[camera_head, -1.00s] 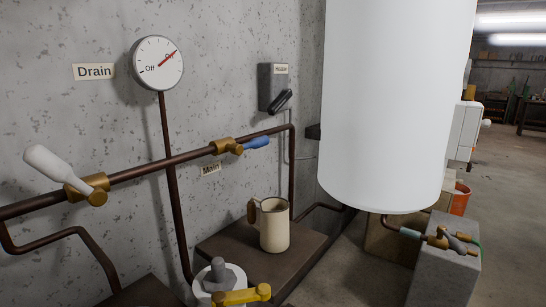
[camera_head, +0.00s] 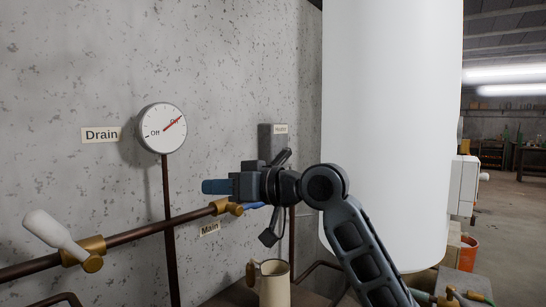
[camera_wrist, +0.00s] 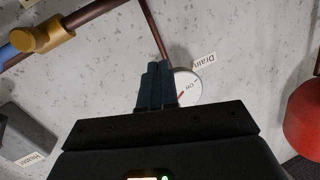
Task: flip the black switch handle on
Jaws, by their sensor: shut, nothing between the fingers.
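The black switch handle (camera_head: 282,158) sits at the lower part of a grey wall box (camera_head: 271,138) with a small label. In the head view the handle is partly hidden behind my wrist. The grey box also shows at the lower left of the wrist view (camera_wrist: 22,132), but I cannot make out the handle there. My gripper (camera_head: 207,187) is shut and empty, its fingers pointing left in the head view. It is left of and below the switch box and appears apart from it. In the wrist view its closed blue fingertips (camera_wrist: 157,66) point toward the wall.
A round gauge (camera_head: 162,127) and Drain sign (camera_head: 101,134) are on the wall. A brown pipe (camera_head: 165,225) carries a white-handled valve (camera_head: 52,234) and a blue-handled valve (camera_head: 253,206). A large white tank (camera_head: 390,120) stands at right. A beige mug (camera_head: 274,285) is below.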

